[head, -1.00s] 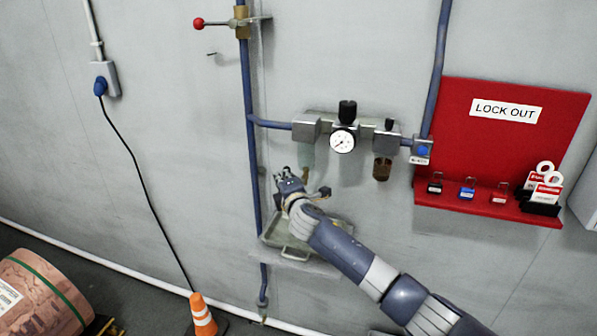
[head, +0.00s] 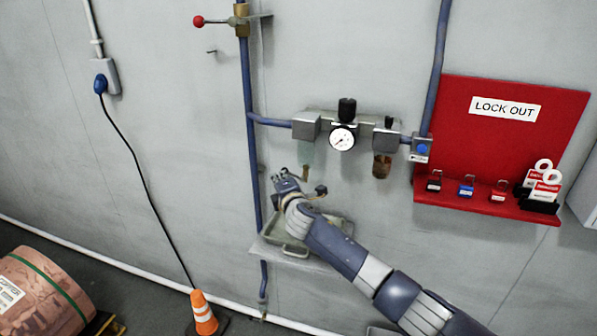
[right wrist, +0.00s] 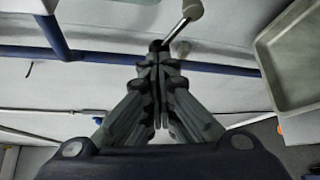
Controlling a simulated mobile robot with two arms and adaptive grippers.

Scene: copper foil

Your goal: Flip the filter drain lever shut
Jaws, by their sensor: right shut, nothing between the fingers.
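The filter (head: 307,152) hangs as a faint clear bowl under the left block of the air unit on the wall. A small brass drain fitting (head: 306,168) shows at its bottom, just above my right gripper (head: 286,179). In the right wrist view my right gripper (right wrist: 158,57) is shut and empty. A short metal lever with a pale end (right wrist: 181,30) is just beyond its fingertips and slants up to the right; it looks like the drain lever. I cannot tell whether the tips touch it. My left gripper is out of view.
A grey tray (head: 294,252) sits on a shelf below my right gripper; its rim also shows in the right wrist view (right wrist: 262,58). A blue pipe (head: 250,150) runs down the wall at left. A gauge (head: 341,138) and brown bowl (head: 382,166) are to the right.

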